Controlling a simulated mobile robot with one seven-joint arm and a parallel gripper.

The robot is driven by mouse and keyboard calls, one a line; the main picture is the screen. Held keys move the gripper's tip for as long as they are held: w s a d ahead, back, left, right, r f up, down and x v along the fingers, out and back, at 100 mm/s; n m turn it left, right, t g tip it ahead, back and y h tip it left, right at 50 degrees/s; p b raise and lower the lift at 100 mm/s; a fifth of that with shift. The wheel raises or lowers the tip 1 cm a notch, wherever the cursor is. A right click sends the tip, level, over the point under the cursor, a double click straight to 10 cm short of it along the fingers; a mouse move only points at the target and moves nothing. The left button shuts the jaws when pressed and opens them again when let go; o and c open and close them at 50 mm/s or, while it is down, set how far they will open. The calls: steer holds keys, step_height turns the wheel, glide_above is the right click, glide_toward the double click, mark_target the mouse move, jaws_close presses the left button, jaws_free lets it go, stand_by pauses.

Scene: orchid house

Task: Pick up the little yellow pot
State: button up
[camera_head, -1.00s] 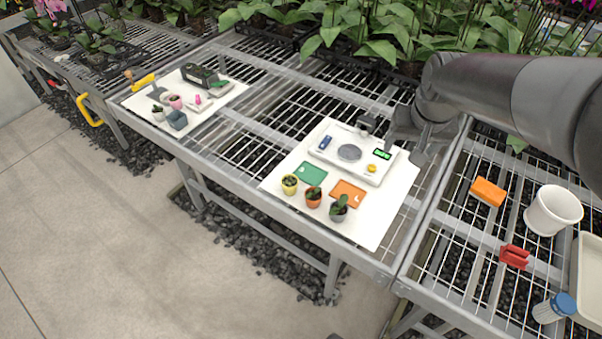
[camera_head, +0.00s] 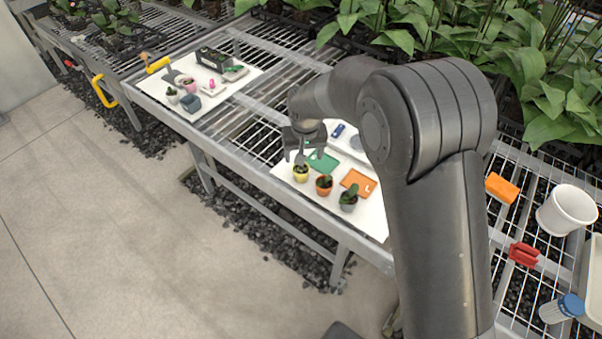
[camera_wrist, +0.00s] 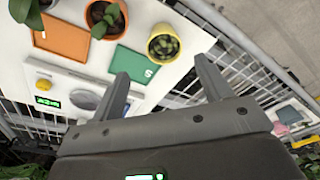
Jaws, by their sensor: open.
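The little yellow pot (camera_head: 301,174) holds a small green plant and stands upright on the white board, at the left end of a row of pots. It also shows in the wrist view (camera_wrist: 163,43), beyond my fingertips and between their lines. My gripper (camera_head: 299,157) is open and empty, just above and behind the yellow pot in the head view. In the wrist view, my two fingers (camera_wrist: 164,77) are wide apart, and the pot appears clear of them.
An orange pot (camera_head: 324,185) and a grey pot (camera_head: 348,198) stand to the right of the yellow one. A green card (camera_head: 323,163) and an orange card (camera_head: 359,183) lie behind the pots. My arm hides part of the scale (camera_head: 347,146).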

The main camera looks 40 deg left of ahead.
mark_target(301, 169)
steer(key=f, duration=0.3)
steer(key=shift+w+a+f, duration=0.2)
steer(key=shift+f, duration=0.2)
steer(key=f, duration=0.3)
steer(key=a+f, duration=0.1)
steer(key=f, duration=0.1)
steer(key=shift+f, duration=0.15)
steer(key=shift+c, duration=0.5)
steer(key=c, duration=0.9)
